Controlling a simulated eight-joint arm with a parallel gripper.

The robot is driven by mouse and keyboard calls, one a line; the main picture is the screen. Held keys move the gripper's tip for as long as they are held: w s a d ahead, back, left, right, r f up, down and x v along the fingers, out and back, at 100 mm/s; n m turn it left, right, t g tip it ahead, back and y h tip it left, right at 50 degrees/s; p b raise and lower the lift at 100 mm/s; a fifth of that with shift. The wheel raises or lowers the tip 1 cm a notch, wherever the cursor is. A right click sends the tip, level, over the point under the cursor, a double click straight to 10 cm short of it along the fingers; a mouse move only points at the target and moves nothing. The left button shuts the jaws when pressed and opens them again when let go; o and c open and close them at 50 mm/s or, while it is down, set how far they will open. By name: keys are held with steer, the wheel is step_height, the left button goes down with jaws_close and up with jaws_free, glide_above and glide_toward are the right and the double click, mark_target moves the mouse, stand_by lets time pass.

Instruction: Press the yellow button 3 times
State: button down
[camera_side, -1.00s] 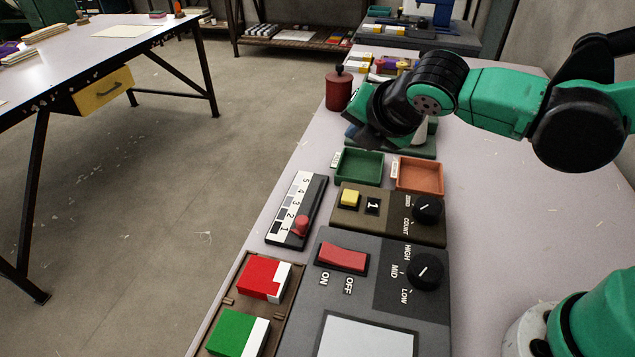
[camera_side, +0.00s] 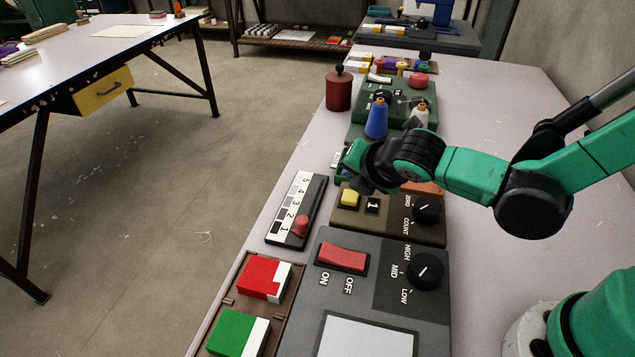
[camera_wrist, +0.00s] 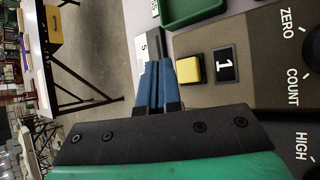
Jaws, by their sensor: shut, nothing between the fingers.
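The yellow button (camera_side: 350,198) sits on the left part of a brown counter box (camera_side: 385,228). A small black display (camera_side: 372,206) beside it reads 1. A black COUNT knob (camera_side: 428,208) is on the box's right side. My gripper (camera_side: 352,178) is above and slightly behind the button in the side view. In the wrist view, the shut blue fingers (camera_wrist: 157,85) are empty and appear just left of the yellow button (camera_wrist: 189,69). Their height above the box is hard to tell. The display also reads 1 in the wrist view (camera_wrist: 224,65).
A numbered slider (camera_side: 297,210) with a red knob is left of the box. A grey panel (camera_side: 385,290) with a red switch is in front. Green and orange trays behind are mostly hidden by my arm.

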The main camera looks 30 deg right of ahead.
mark_target(346, 190)
steer(key=shift+f, duration=0.9)
stand_by(1.4)
steer(key=shift+f, duration=0.4)
steer(key=shift+f, duration=0.45)
stand_by(0.6)
steer(key=shift+r, duration=0.9)
steer(key=shift+r, duration=2.5)
steer(key=shift+r, duration=0.1)
stand_by(0.7)
